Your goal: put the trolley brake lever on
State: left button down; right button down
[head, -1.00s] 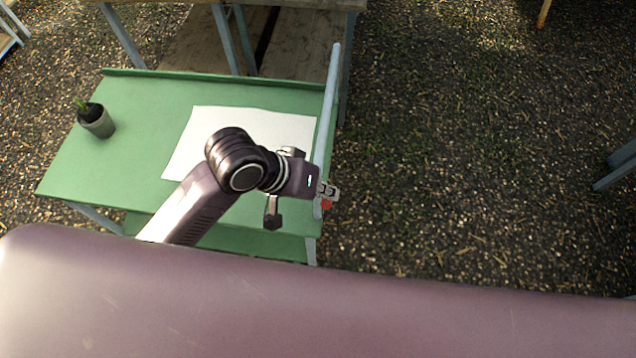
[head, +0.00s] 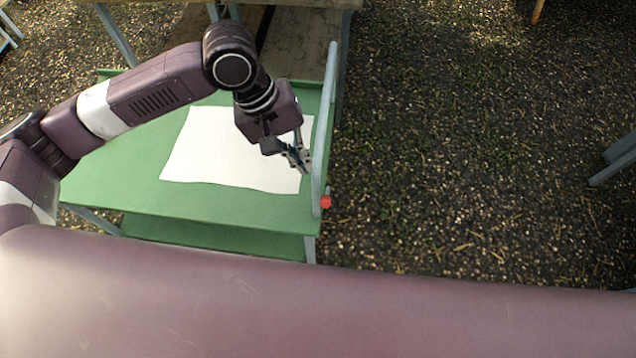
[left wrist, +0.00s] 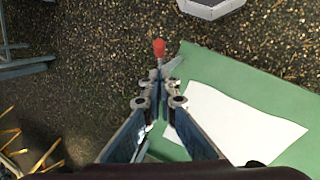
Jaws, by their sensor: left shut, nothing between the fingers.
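The green trolley (head: 130,208) stands in front of me with a pale blue push rail (head: 322,130) along its right end. The brake lever shows mainly as a red knob (head: 326,202) low at that end, just outside the rail; in the left wrist view its red knob (left wrist: 159,47) is beyond the fingertips. My left gripper (head: 303,165) is shut and empty, pointing down beside the rail, above and behind the knob in the head view. The gripper (left wrist: 160,88) does not appear to touch the knob. The lever's arm is mostly hidden. My right gripper is out of view.
A white sheet (head: 215,150) lies flat on the trolley top. A wooden-topped bench (head: 300,50) stands close behind the trolley. Gravel ground (head: 450,180) to the right is open, with blue-grey legs (head: 615,160) at the far right.

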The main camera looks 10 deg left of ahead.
pick_arm(q)
jog(key=shift+d+f, duration=0.1)
jog(key=p+x, duration=0.1)
jog(key=x, duration=0.9)
jog(key=shift+p, duration=0.3)
jog(key=shift+w, duration=0.15)
